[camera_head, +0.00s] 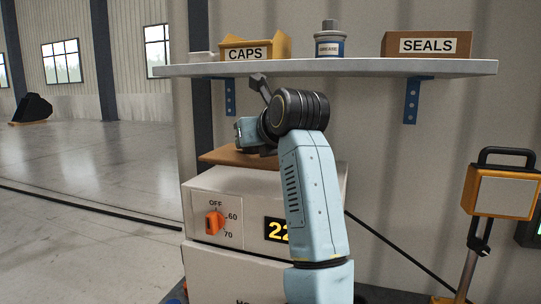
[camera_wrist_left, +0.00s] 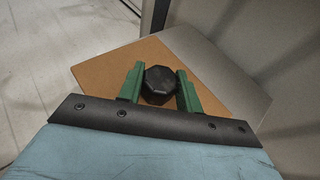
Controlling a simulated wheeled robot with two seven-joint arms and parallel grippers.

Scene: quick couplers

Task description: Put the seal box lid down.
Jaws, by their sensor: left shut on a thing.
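The seal box lid is a flat brown plate (camera_head: 225,157) with a black knob (camera_wrist_left: 159,86). It lies over the top of the white heater box (camera_head: 318,173); I cannot tell whether it touches that surface. In the left wrist view the lid (camera_wrist_left: 105,70) is under my fingers. My left gripper (camera_wrist_left: 160,78) has its green fingers shut on either side of the knob. In the head view my wrist hides the fingers and the knob. The seal box (camera_head: 427,45), labelled SEALS, stands on the shelf at the right. My right gripper is not in view.
The shelf (camera_head: 370,68) runs just above my wrist, with a CAPS bin (camera_head: 253,48) and a small can (camera_head: 329,42) on it. The heater's front has an orange knob (camera_head: 214,222) and a display. A yellow-framed lamp (camera_head: 503,193) stands at the right.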

